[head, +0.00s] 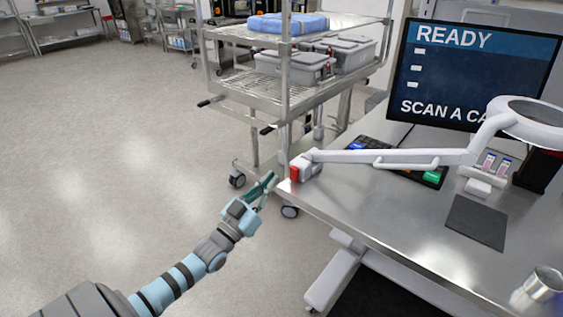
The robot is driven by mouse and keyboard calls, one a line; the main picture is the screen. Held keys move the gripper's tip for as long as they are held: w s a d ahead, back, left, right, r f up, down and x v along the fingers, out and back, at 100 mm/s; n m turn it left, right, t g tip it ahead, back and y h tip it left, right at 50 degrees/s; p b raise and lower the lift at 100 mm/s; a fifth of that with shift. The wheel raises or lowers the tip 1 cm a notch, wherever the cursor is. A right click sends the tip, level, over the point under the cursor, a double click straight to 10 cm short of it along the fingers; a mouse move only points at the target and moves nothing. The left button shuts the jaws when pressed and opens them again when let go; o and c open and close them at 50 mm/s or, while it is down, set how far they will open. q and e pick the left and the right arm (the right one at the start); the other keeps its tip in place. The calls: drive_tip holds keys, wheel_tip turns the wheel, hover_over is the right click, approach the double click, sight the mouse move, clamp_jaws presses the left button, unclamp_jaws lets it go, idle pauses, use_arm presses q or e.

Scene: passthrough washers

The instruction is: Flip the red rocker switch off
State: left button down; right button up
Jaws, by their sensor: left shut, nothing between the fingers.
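The red rocker switch (295,173) is on the left face of the white lamp base (308,167), at the near left corner of the steel table. It is too small to tell which way the rocker is tipped. My left gripper (269,178) is shut and empty. My right gripper is not in view.
A white jointed lamp arm (400,157) reaches right over the steel table (370,200). A keyboard (375,152), a monitor (470,75) and a dark mat (476,222) are on the table. A wire cart (245,82) stands behind. Open floor lies left.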

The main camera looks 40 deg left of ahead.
use_arm(q)
drive_tip(key=shift+v, duration=1.35)
drive_tip(key=shift+f, duration=0.15)
drive_tip(key=s+f+g+y, duration=0.1)
drive_tip(key=s+f+g, duration=0.3)
drive_tip(key=f, duration=0.7)
drive_tip(key=s+f+n+g+y, duration=0.1)
drive_tip(key=s+f+g, duration=0.25)
drive_tip(key=f, duration=0.85)
drive_tip(key=s+f+g+y, duration=0.1)
drive_tip(key=s+f+g, duration=0.3)
drive_tip(key=f, duration=0.7)
drive_tip(key=s+d+f+g, duration=0.3)
drive_tip(key=s+f, duration=0.2)
drive_tip(key=s, duration=0.4)
drive_tip(key=s+d+f+g, duration=0.3)
drive_tip(key=s+f, duration=0.3)
drive_tip(key=s, duration=0.4)
drive_tip(key=s+d+f+g+h, duration=0.1)
drive_tip(key=s+d+f+g, duration=0.2)
drive_tip(key=s, duration=0.7)
wheel_tip(320, 180, down, 3)
drive_tip(key=d, duration=0.2)
drive_tip(key=shift+d+m, duration=0.25)
drive_tip(key=shift+m, duration=0.15)
